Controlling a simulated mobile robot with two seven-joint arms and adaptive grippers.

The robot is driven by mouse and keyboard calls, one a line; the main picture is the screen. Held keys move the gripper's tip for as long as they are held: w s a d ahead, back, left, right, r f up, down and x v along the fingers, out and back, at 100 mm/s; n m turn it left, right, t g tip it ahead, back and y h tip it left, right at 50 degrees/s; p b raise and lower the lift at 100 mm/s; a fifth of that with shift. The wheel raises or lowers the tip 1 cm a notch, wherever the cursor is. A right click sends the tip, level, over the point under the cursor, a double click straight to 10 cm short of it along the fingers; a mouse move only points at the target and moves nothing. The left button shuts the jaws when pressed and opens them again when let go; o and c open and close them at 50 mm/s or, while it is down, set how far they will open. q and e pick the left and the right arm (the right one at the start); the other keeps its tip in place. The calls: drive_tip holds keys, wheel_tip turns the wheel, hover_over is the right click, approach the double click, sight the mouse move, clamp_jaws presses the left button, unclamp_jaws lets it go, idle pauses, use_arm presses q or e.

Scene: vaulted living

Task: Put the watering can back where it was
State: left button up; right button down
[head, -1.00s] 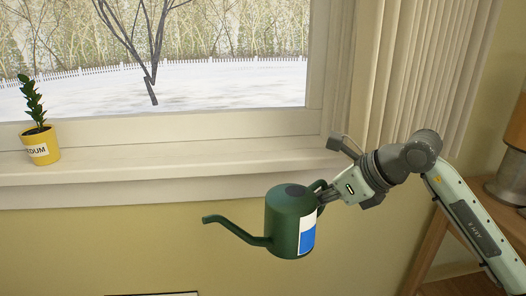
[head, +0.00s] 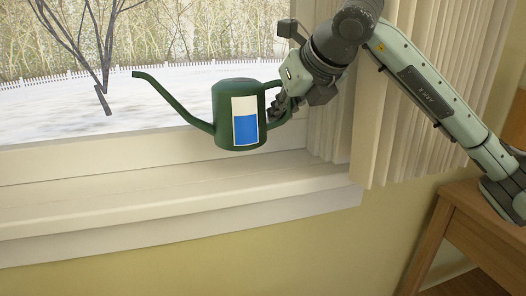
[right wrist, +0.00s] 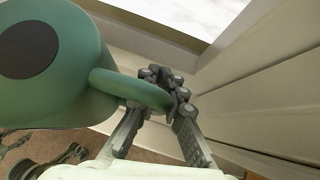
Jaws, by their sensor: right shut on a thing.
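The green watering can (head: 222,112) with a white and blue label hangs in the air in front of the window, above the sill, in the head view. Its spout points left and it looks about upright. My right gripper (head: 280,104) is shut on its handle at the can's right side. In the right wrist view the fingers (right wrist: 165,88) close around the green handle (right wrist: 130,88), and the can's body (right wrist: 50,70) with a dark round top fills the upper left.
The cream window sill (head: 150,207) below the can is bare in view. Vertical blinds (head: 390,110) hang close behind my right arm. A wooden table (head: 470,225) stands at the lower right.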

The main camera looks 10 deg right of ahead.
drive_tip(key=shift+f, duration=3.2)
drive_tip(key=c, duration=1.6)
unclamp_jaws()
drive_tip(key=shift+c, duration=0.2)
drive_tip(key=v, duration=1.2)
